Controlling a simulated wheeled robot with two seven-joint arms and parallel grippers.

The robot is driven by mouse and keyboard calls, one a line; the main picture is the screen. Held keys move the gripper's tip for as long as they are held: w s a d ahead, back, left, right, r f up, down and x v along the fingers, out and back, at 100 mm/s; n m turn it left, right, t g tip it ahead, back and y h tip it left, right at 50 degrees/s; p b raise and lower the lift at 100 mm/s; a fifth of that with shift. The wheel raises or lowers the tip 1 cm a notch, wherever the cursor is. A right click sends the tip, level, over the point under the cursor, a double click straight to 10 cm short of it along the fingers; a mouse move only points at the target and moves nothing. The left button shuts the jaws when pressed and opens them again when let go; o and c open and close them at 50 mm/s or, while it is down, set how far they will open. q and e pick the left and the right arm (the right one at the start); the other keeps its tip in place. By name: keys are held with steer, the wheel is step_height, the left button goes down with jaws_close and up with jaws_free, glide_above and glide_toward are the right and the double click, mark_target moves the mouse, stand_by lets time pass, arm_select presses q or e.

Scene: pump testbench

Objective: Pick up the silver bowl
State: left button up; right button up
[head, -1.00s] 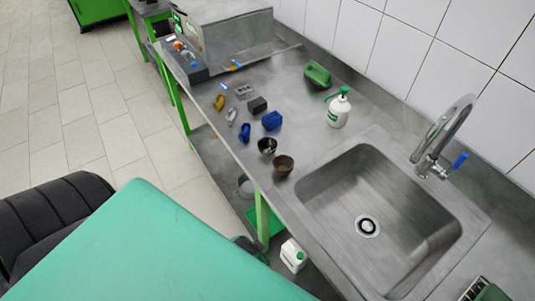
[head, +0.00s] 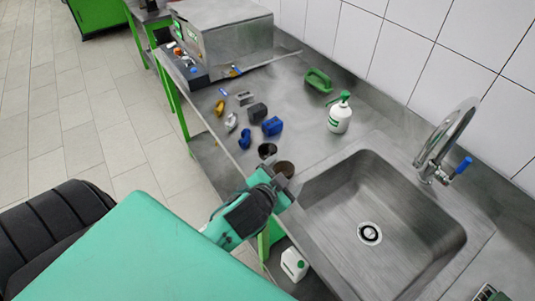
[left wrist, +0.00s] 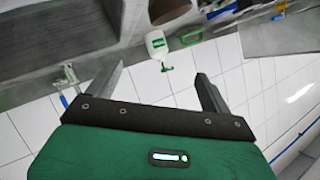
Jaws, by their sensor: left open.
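Two small bowls stand near the front edge of the steel counter (head: 325,112), left of the sink. The farther one (head: 267,151) is dark grey with a paler rim and looks most like the silver bowl. The nearer one (head: 285,168) is brown, and my left gripper partly covers it. My left gripper (head: 284,185) is open and empty over the counter edge, just in front of the brown bowl. In the left wrist view its open fingers (left wrist: 161,75) have nothing between them, and a brown bowl (left wrist: 172,10) shows at the top edge. My right gripper is not in view.
The sink (head: 375,215) and tap (head: 445,145) lie to the right. A white canister (head: 294,264) is below the counter.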

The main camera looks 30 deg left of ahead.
arm_select(q)
steer(key=w+d+r+m+t+h, duration=0.3)
steer(key=w+d+r+m+h, duration=0.15)
steer(key=r, duration=0.25)
steer(key=w+d+r+m+t+h, duration=0.3)
steer(key=r+m+h, duration=0.1)
steer(key=r+m, duration=0.25)
steer(key=d+r+m+g+h, duration=0.3)
steer(key=d+r+m+h, duration=0.15)
steer(key=m+h, duration=0.35)
steer(key=m+g+y+p, duration=0.4)
steer(key=m+g+y, duration=1.1)
steer(key=g, duration=0.2)
glide_above(268, 146)
steer(key=s+d, duration=0.1)
steer(key=s, duration=0.2)
step_height(268, 146, down, 20)
steer(key=shift+w+d+f, duration=0.1)
steer(key=shift+f, duration=0.1)
steer(key=f+p, duration=0.1)
steer(key=f, duration=0.2)
steer(key=shift+w+d+f, duration=0.1)
steer(key=shift+w+f, duration=0.1)
steer(key=shift+f, duration=0.5)
steer(key=c, duration=1.1)
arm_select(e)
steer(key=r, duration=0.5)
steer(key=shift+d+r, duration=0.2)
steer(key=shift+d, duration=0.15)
